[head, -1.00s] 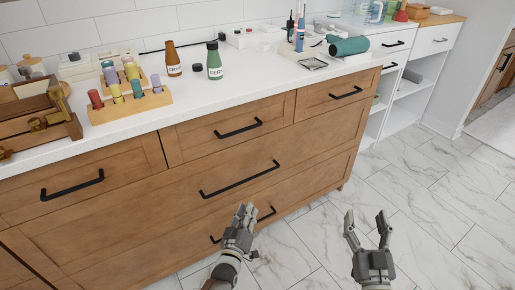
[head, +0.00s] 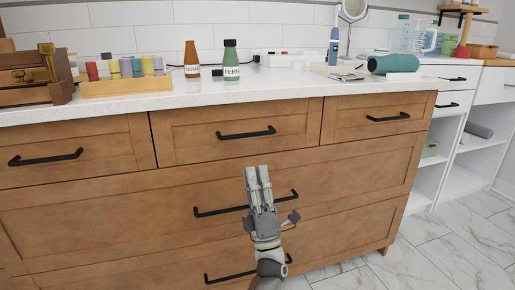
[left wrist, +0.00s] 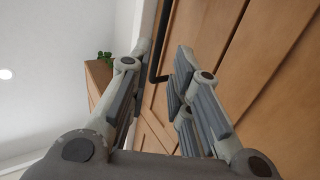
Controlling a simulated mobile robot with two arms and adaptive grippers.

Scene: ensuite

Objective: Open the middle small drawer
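The middle small drawer (head: 285,145) is in the top row of the wooden cabinet, shut flush, with a black bar handle (head: 246,133). My left gripper (head: 257,172) is below that handle in the head view, fingers pointing up, overlapping the wide drawer's front and handle. The left wrist view shows its two fingers (left wrist: 164,52) apart with nothing between them. A black handle (left wrist: 155,72) shows beyond the fingertips there; I cannot tell which drawer it belongs to. My right gripper is out of view.
Small drawers flank it, left (head: 78,155) and right (head: 375,117); a wide drawer (head: 120,222) is below. The white countertop (head: 270,85) carries bottles, a peg rack (head: 125,84) and a teal hair dryer (head: 393,64). Marble floor (head: 440,240) is free at right.

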